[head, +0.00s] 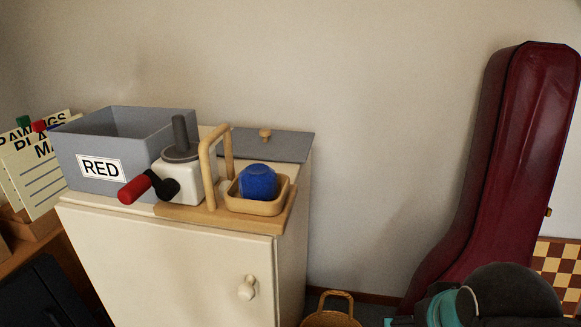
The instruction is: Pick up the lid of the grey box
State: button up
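The grey box (147,160) with a "RED" label stands open on the left of the white cabinet top in the head view. A flat grey lid (292,147) with a small wooden knob (265,134) lies on the back right of the same top, apart from the box. Its front left part is hidden behind a wooden handle. My gripper is not in view; only a dark and teal part, probably of my arm, shows at the bottom right.
In front of the lid, a wooden stand (284,216) with an upright handle (208,168) holds a blue ball (257,183). A white grinder-like device (186,171) with a red-handled crank stands beside it. A dark red instrument case (505,150) leans at right.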

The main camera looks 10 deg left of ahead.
aim_at(290, 146)
jog(key=k, duration=1.25)
jog(key=z, duration=0.25)
jog(key=i, duration=1.7)
jog(key=u, duration=0.75)
